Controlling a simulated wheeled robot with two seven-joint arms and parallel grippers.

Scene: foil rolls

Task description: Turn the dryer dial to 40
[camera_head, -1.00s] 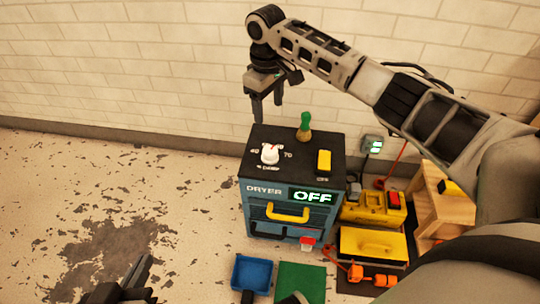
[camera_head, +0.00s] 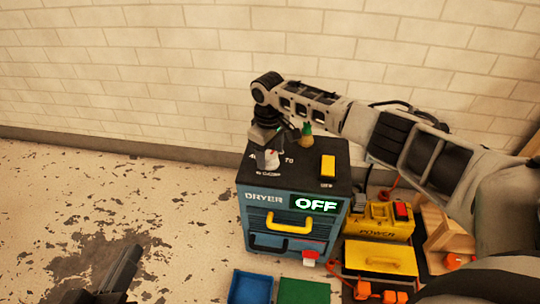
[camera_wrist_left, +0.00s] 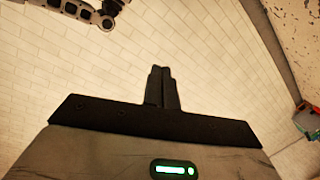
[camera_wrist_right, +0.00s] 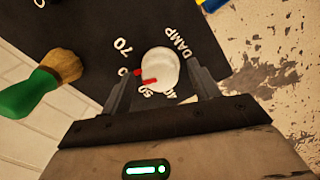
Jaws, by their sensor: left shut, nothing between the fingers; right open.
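The dryer (camera_head: 254,222) is a blue box with a black top, and its display (camera_head: 316,204) reads OFF. Its white dial (camera_head: 271,160) is on the top at the left, partly hidden by my right gripper (camera_head: 266,148). In the right wrist view, the dial (camera_wrist_right: 160,68) has a red pointer (camera_wrist_right: 146,80) pointing left, with 70 and DAMP readable around it. My right gripper is open, with one finger on each side of the dial; I cannot tell whether they touch it. My left gripper (camera_head: 124,266) is shut and empty, low at the left, away from the dryer.
A green-handled brush (camera_head: 306,134) stands behind the dial. A yellow switch (camera_head: 328,168) is on the top at the right. The floor at left is clear.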

